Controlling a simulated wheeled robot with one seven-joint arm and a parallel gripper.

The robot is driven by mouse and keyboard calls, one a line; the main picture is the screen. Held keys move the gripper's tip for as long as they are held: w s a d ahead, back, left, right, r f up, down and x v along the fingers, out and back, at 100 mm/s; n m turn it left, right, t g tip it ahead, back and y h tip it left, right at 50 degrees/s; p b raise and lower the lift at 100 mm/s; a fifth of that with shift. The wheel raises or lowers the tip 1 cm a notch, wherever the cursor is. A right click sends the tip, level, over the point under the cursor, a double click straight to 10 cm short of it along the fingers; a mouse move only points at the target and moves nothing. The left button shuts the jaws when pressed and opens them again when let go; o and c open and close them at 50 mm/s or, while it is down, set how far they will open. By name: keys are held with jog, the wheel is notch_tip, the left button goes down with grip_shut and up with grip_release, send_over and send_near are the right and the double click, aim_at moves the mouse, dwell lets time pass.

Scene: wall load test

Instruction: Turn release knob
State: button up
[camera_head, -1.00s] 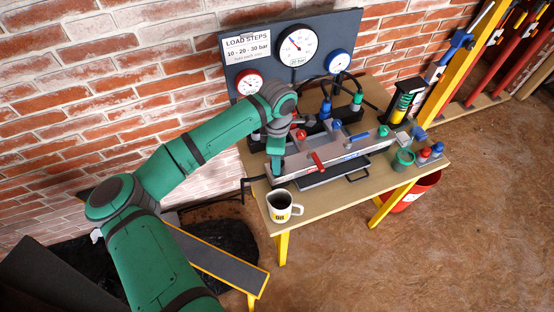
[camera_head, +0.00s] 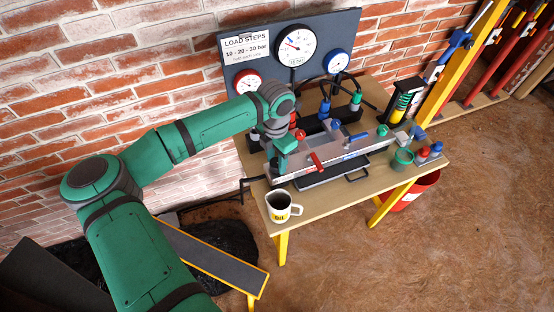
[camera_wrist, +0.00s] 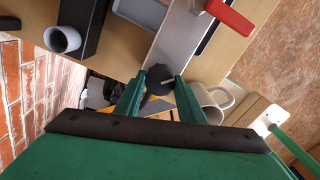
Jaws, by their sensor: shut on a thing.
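The release knob (camera_wrist: 159,79) is a round black knob with a pale index line, at the near end of a grey metal manifold block (camera_wrist: 178,45) in the wrist view. My gripper (camera_wrist: 163,82) has its two green fingers closed on either side of this knob. In the head view my gripper (camera_head: 279,163) reaches down at the left end of the manifold block (camera_head: 345,148), and my fingers and wrist hide the knob there. A large white gauge (camera_head: 295,45) with a needle stands on the dark panel behind.
A red lever (camera_head: 316,160) stands on the block right of my gripper. A white mug (camera_head: 281,207) is close by at the table's front left. Small red and blue gauges flank the large gauge. A green cup (camera_head: 402,159) stands at the right.

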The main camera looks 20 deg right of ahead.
aim_at(277, 162)
jog(key=n, duration=0.4)
jog(key=shift+n, duration=0.3)
jog(key=n, duration=0.4)
jog(key=shift+n, duration=0.3)
jog(key=o, duration=1)
jog(key=shift+o, duration=0.2)
notch_tip(277, 162, up, 11)
jog(key=shift+f, duration=0.1)
